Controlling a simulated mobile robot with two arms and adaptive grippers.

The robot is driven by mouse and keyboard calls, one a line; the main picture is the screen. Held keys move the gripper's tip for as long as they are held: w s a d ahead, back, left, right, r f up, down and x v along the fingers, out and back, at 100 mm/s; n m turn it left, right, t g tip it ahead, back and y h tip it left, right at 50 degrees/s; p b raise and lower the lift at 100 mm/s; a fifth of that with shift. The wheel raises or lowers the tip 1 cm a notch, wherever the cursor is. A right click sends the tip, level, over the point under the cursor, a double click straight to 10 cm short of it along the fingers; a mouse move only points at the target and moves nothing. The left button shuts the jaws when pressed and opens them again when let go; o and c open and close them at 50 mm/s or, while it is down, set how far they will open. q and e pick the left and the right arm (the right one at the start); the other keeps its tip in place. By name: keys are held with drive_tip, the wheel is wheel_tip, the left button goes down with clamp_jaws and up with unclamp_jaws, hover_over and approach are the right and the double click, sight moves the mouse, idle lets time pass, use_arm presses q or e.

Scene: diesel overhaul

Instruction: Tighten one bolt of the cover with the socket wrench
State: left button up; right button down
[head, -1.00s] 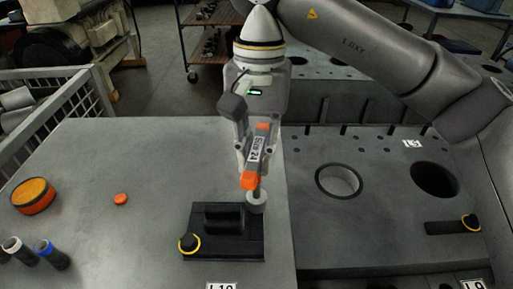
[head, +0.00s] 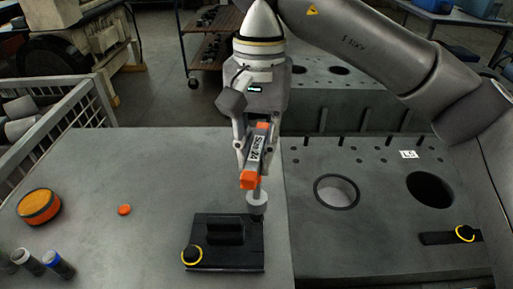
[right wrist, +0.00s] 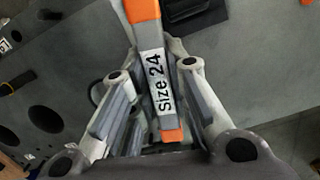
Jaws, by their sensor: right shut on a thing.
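My right gripper (head: 258,160) is shut on the socket wrench (head: 252,178), a grey tool with orange ends and a "Size 24" label. The label also shows large in the right wrist view (right wrist: 160,85), with the wrench between the fingers. The wrench's round grey socket (head: 257,199) is over the right end of the black cover (head: 228,258), with a dark bolt-like piece just under it. I cannot tell whether they touch. The cover has a raised block handle and a yellow-ringed bolt (head: 192,255) at its left end. My left gripper is not in view.
A grey engine block (head: 385,235) with large bores stands right; another black part with a yellow ring (head: 465,233) lies there.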

drive_tip(key=shift+r, duration=0.15)
wheel_tip(320, 180, up, 6)
drive_tip(key=p, duration=0.4)
drive_tip(key=shift+p, duration=0.4)
